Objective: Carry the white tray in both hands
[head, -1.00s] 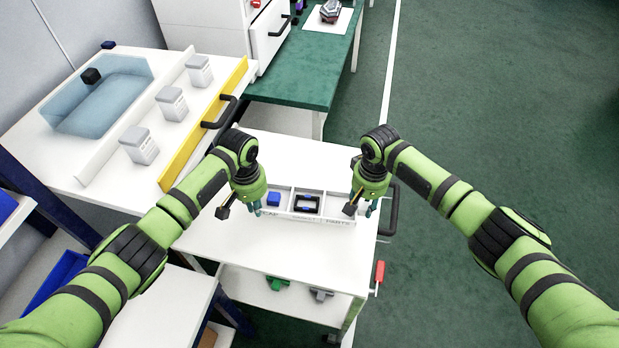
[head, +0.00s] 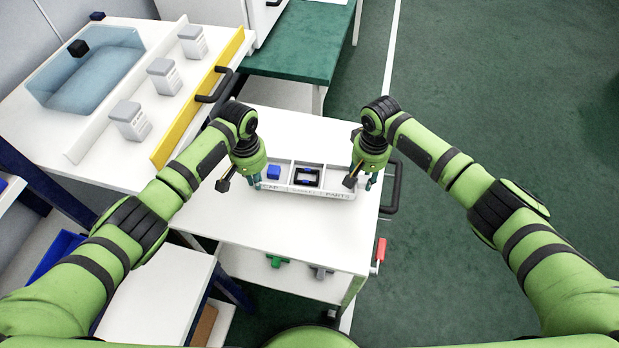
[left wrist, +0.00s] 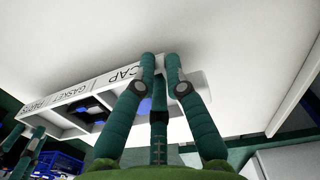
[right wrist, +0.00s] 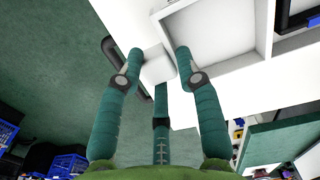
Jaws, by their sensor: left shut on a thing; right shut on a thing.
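The white tray (head: 322,193) is long, with compartments and labels on its near wall, including CAP and PARTS. It appears level over the white cart top; I cannot tell whether it touches it. A blue block (head: 273,171) lies in the left compartment and a black-framed part (head: 307,177) in the middle one. My left gripper (head: 260,181) is shut on the tray's left end, by the CAP label in the left wrist view (left wrist: 160,64). My right gripper (head: 371,181) is shut on its right end, also seen in the right wrist view (right wrist: 159,60).
The cart (head: 225,222) has a black handle (head: 394,188) and a red lever (head: 381,250) on its right. A white table (head: 110,165) with a yellow strip (head: 200,95), grey boxes and a blue bin stands at left. A green bench (head: 300,58) is behind. Open floor lies right.

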